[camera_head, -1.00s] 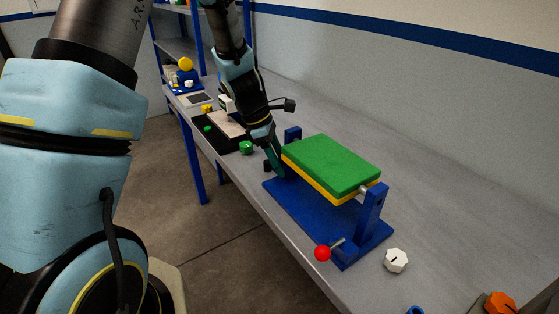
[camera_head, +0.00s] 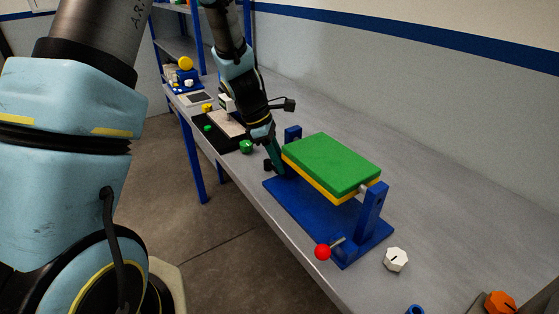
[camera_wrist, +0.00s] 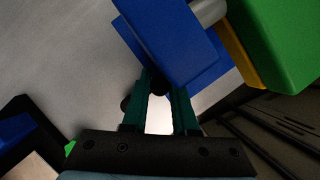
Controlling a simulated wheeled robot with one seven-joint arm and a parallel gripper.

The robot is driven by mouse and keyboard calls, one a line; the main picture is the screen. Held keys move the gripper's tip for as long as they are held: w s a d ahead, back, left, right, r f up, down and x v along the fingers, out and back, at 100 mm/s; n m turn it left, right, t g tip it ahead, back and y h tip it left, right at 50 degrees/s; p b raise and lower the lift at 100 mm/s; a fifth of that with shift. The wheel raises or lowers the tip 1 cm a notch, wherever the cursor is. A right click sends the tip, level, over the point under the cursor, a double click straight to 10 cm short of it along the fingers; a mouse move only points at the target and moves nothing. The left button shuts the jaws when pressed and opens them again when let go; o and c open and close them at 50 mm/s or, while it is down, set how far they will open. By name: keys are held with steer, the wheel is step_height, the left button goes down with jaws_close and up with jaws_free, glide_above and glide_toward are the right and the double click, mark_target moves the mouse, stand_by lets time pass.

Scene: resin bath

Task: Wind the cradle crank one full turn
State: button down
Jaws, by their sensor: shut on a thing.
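The cradle stands on a blue base (camera_head: 310,219), with a green and yellow block (camera_head: 334,162) lying level between two blue posts. My gripper (camera_head: 277,168) is at the far post, at the other end from the red ball. A second dark round piece shows just outside the left finger. The knob's mounting is mostly hidden.
A white knob (camera_head: 396,260) and an orange knob (camera_head: 500,303) are on the bench at the near right. The bench behind the cradle is clear.

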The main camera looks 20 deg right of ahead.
steer(key=shift+w+r, duration=0.1)
steer(key=shift+w, duration=0.05)
steer(key=shift+a+m, duration=0.15)
steer(key=shift+m, duration=0.35)
steer(key=c, duration=0.7)
jaws_free()
steer(key=b+v, duration=0.1)
steer(key=v, duration=0.9)
steer(key=shift+w+r, duration=0.15)
steer(key=shift+r, duration=0.15)
steer(key=s+a+m+t+y, duration=0.1)
steer(key=a+m, duration=0.3)
steer(key=a, duration=0.5)
steer(key=s+a+f+m+t+y, duration=0.1)
steer(key=a+m, duration=0.3)
steer(key=a, duration=0.5)
steer(key=s+a+m+t+y, duration=0.1)
steer(key=s+a+m, duration=0.2)
steer(key=a, duration=0.6)
steer(key=shift+s+a+f+m+t+y, duration=0.1)
steer(key=shift+s+f+m+t+y, duration=0.3)
steer(key=shift+m, duration=0.2)
